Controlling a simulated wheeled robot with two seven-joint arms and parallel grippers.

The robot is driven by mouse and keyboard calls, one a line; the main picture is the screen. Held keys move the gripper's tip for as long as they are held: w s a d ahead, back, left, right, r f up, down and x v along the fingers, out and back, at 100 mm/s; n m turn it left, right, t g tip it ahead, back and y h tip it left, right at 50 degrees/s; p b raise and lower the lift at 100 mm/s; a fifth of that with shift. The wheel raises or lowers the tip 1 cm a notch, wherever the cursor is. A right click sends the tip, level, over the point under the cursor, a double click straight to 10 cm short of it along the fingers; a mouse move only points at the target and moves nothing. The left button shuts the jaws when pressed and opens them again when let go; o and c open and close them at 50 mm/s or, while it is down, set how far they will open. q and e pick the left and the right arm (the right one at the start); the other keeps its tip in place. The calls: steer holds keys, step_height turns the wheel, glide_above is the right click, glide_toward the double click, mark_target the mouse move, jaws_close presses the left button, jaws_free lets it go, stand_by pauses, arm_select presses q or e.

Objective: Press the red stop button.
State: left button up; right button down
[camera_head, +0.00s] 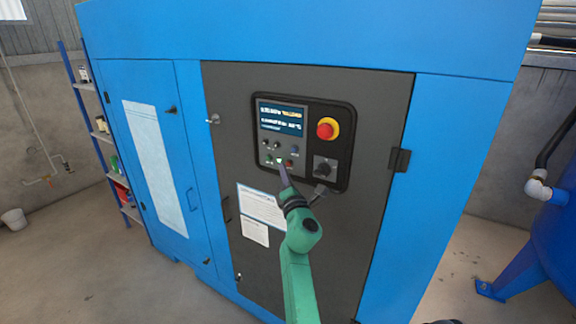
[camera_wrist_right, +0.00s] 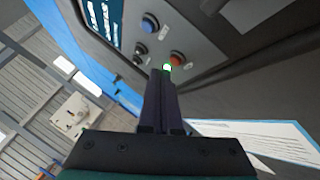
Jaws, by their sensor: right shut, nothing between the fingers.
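The control panel (camera_head: 262,147) on the dark cabinet door carries a small red button (camera_head: 289,163) in its lower row, beside a lit green button (camera_head: 279,161). A larger red mushroom button (camera_head: 327,129) on a yellow ring sits higher at the right. My right gripper (camera_head: 284,172) is shut and empty, its tip in front of the lower row, close to the green light. In the right wrist view the fingers (camera_wrist_right: 164,78) end at the green light (camera_wrist_right: 167,67), and the red button (camera_wrist_right: 177,57) is just beyond, to the right. Contact cannot be told. My left gripper is not in view.
A display (camera_head: 282,117) sits above the small buttons, which include a blue one (camera_wrist_right: 150,22). A dark rotary switch (camera_head: 324,168) is right of the gripper tip. White paper labels (camera_head: 262,206) are on the door below. A blue tank (camera_head: 555,235) stands at the right.

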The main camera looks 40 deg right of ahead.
steer(key=shift+d, duration=0.15)
stand_by(0.8)
steer(key=shift+w+d, duration=0.1)
steer(key=shift+d, duration=0.15)
steer(key=shift+w+d, duration=0.1)
steer(key=shift+d, duration=0.25)
stand_by(0.5)
steer(key=shift+a, duration=0.1)
steer(key=shift+s+a, duration=0.25)
steer(key=shift+a, duration=0.45)
steer(key=a, duration=0.1)
steer(key=s+a, duration=0.1)
steer(key=a, duration=0.2)
steer(key=shift+s+a, duration=0.25)
steer(key=shift+a, duration=0.1)
stand_by(0.7)
